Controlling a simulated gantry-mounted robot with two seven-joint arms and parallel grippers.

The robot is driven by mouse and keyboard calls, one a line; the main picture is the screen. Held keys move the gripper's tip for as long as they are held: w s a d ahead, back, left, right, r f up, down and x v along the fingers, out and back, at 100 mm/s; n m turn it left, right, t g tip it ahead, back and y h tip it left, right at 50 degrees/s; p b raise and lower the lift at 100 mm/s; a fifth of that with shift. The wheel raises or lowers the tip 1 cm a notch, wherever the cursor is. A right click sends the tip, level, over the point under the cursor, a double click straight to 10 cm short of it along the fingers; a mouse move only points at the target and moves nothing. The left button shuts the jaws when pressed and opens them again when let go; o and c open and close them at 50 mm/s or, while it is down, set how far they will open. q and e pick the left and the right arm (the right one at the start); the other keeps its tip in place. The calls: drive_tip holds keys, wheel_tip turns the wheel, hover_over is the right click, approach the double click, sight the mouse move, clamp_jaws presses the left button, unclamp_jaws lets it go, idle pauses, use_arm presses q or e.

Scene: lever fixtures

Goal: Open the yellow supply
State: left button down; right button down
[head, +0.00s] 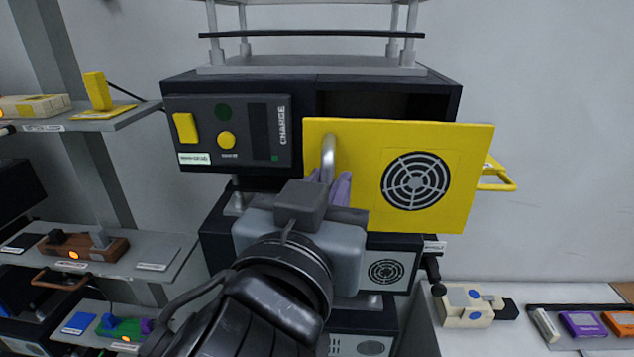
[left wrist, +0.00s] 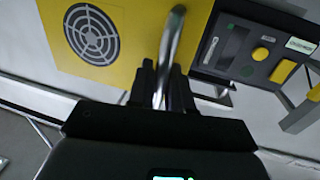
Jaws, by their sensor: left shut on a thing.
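The yellow supply (head: 350,215) is a yellow panel with a round black fan grille, in front of the right half of a black cabinet (head: 452,98). A dark opening (head: 375,103) shows above it, and the panel sits at an angle to the cabinet front. A curved metal handle (head: 328,150) stands on its left part. My left gripper (head: 335,188) is at this handle, its fingers partly hidden by its own body. In the left wrist view the gripper (left wrist: 161,85) is shut on the metal handle (left wrist: 172,45), beside the grille. My right gripper is not in view.
A grey control panel (head: 228,132) marked CHARGE, with yellow buttons, is left of the supply. A yellow loop (head: 498,180) sticks out at its right. Shelves (head: 175,250) with small devices stand at left. A bench (head: 470,345) holds more devices at lower right.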

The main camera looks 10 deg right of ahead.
use_arm(q)
drive_tip(key=c, duration=1.2)
unclamp_jaws()
drive_tip(key=shift+w, duration=0.1)
drive_tip(key=b+v, duration=0.2)
drive_tip(key=v, duration=0.9)
